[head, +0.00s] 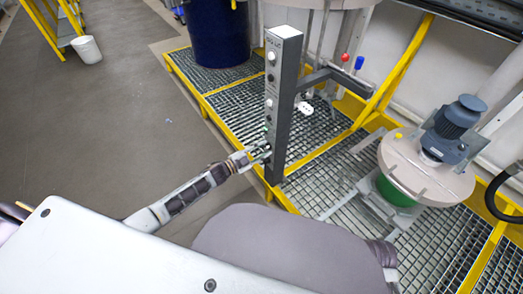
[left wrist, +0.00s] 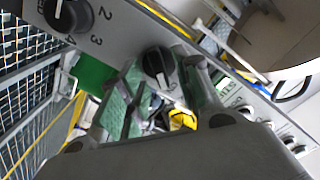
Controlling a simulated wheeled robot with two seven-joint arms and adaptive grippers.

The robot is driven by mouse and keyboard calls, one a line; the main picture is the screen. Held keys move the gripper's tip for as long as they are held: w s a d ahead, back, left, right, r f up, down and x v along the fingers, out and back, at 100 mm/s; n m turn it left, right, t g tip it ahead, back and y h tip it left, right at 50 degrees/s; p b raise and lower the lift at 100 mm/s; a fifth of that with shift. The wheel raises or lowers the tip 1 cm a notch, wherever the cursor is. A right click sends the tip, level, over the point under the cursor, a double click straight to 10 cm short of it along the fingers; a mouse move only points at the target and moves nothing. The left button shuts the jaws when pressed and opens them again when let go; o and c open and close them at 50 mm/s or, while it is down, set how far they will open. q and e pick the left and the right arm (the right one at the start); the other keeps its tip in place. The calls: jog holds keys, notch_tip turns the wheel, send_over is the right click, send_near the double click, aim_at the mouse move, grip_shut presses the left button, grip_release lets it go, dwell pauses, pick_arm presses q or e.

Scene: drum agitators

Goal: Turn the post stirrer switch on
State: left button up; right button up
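The dark grey control post (head: 283,105) stands upright in the middle of the head view, with a column of knobs and buttons on its face. My left gripper (head: 262,153) is at the lower part of that face. In the left wrist view the post's panel (left wrist: 120,42) runs diagonally. A black rotary switch (left wrist: 159,66) with a pale pointer line sits between the fingertips of my left gripper (left wrist: 165,85), beside a green label that seems to begin "STI" (left wrist: 228,88). The fingers are apart, one on each side; whether they touch the switch is unclear. My right gripper is not in view.
Another black knob (left wrist: 68,15) with numbers is on the same panel. Several pale buttons (left wrist: 290,141) sit farther along it. A lidded drum with a blue motor (head: 456,118) stands right on yellow-edged grating (head: 345,185). A blue drum (head: 218,35) stands behind.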

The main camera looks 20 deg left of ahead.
pick_arm(q)
jog(key=v, duration=1.2)
dwell(0.6)
jog(key=shift+w+a+f, duration=0.1)
dwell(0.5)
